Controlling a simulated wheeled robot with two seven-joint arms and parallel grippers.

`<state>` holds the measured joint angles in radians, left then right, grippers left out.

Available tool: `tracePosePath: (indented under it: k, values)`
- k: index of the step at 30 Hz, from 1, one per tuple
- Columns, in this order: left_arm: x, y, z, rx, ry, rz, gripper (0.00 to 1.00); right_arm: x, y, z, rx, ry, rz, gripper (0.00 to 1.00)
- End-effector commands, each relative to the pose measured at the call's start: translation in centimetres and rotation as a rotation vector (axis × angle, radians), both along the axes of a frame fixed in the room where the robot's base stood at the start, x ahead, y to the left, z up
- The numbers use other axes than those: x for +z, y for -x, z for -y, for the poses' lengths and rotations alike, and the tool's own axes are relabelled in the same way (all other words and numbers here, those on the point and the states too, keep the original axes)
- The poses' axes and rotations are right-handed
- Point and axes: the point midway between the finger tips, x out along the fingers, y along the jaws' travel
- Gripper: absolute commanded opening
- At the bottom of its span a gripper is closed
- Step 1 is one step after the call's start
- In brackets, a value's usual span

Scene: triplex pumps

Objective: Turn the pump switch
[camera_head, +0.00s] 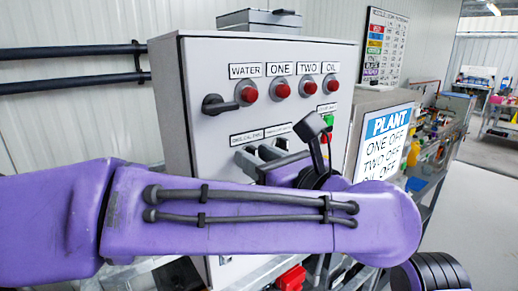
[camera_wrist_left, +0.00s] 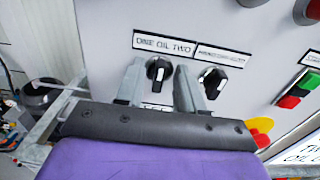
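The grey control box (camera_head: 200,130) stands in front of me. In the left wrist view, a black rotary switch with a white mark (camera_wrist_left: 157,70) sits under the label "ONE OIL TWO" (camera_wrist_left: 164,45). A second black switch (camera_wrist_left: 212,82) is to its right, under another label. My left gripper (camera_wrist_left: 160,72) is open, its two grey fingers on either side of the first switch. I cannot tell whether they touch it. In the head view my left gripper (camera_head: 254,154) is at the panel, and my purple arm hides much of the lower panel.
Several red lamps (camera_head: 282,90) line the upper panel, with a black handle (camera_head: 216,104) at its left. Green and red buttons (camera_wrist_left: 297,92) sit to the right in the wrist view. A "PLANT" sign (camera_head: 387,125) stands beside the box. The floor at far right is clear.

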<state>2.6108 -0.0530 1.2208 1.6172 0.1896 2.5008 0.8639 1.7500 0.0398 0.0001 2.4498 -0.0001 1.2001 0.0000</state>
Motion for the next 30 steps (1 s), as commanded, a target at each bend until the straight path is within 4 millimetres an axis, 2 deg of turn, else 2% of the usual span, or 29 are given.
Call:
tracePosePath:
  k: [6, 7, 9, 10, 20, 30]
  values:
    - [-0.1, -0.1, 0.0, -0.001, -0.001, -0.001, 0.37, 0.0, 0.0, 0.0, 0.0, 0.0, 0.0, 0.0]
    - [-0.1, -0.1, 0.0, -0.001, -0.001, -0.001, 0.31, 0.0, 0.0, 0.0, 0.0, 0.0, 0.0, 0.0]
    - [-0.1, -0.1, 0.0, -0.001, -0.001, -0.001, 0.08, 0.0, 0.0, 0.0, 0.0, 0.0, 0.0, 0.0]
    - [-0.1, -0.1, 0.0, -0.001, -0.001, -0.001, 0.0, 0.0, 0.0, 0.0, 0.0, 0.0, 0.0, 0.0]
    - [-0.1, -0.1, 0.0, -0.001, -0.015, -0.011, 0.0, -0.2, 0.0, 0.0, 0.0, 0.0, 0.0, 0.0]
    - [-0.3, -0.1, 0.1, -0.001, -0.166, -0.12, 0.0, -1.5, 0.0, 0.0, 0.0, 0.0, 0.0, 0.0]
